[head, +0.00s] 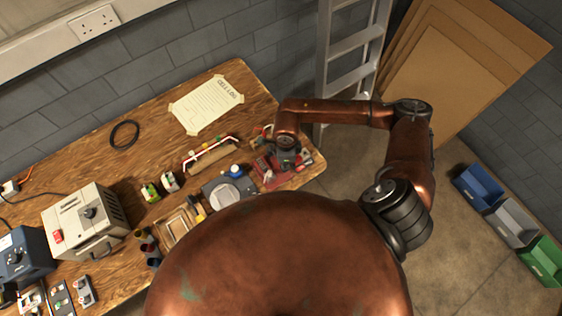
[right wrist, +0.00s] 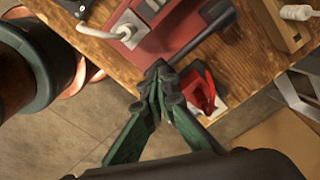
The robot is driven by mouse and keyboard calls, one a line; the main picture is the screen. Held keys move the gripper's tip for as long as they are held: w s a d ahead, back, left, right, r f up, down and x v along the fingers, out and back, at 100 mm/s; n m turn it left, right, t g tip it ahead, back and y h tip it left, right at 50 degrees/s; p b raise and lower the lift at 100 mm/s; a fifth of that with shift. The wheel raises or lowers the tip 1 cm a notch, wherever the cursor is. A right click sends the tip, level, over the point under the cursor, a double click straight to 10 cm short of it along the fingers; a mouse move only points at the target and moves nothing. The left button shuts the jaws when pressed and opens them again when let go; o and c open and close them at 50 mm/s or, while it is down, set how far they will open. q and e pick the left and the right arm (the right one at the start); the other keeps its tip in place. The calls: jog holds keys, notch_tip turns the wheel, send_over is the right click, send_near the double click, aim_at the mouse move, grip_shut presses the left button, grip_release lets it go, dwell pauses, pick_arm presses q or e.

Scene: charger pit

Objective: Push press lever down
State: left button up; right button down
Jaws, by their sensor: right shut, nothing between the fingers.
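A red press-like fixture (head: 270,172) stands at the right end of the wooden bench. In the right wrist view its red body (right wrist: 182,28) shows at the top, with a grey block and a white cable plug on it. My right gripper (head: 289,158) is over this fixture. In the right wrist view its green fingers (right wrist: 160,75) are shut and empty, with the tips at the fixture's near side. A small red part (right wrist: 201,92) lies just right of the fingers. My left gripper is out of view.
The wooden bench (head: 105,160) carries a grey power unit (head: 85,222), a black ring (head: 124,134), a paper sheet (head: 207,104) and small parts. A ladder (head: 350,75) and cardboard sheets (head: 450,75) stand behind. Blue, grey and green bins (head: 514,224) lie at right.

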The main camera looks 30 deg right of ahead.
jog(key=shift+f+b, duration=1.1)
jog(key=shift+f, duration=0.2)
jog(key=shift+r, duration=0.2)
jog(key=shift+r+p, duration=2.4)
jog(key=shift+r, duration=1.75)
jog(key=shift+f, duration=0.1)
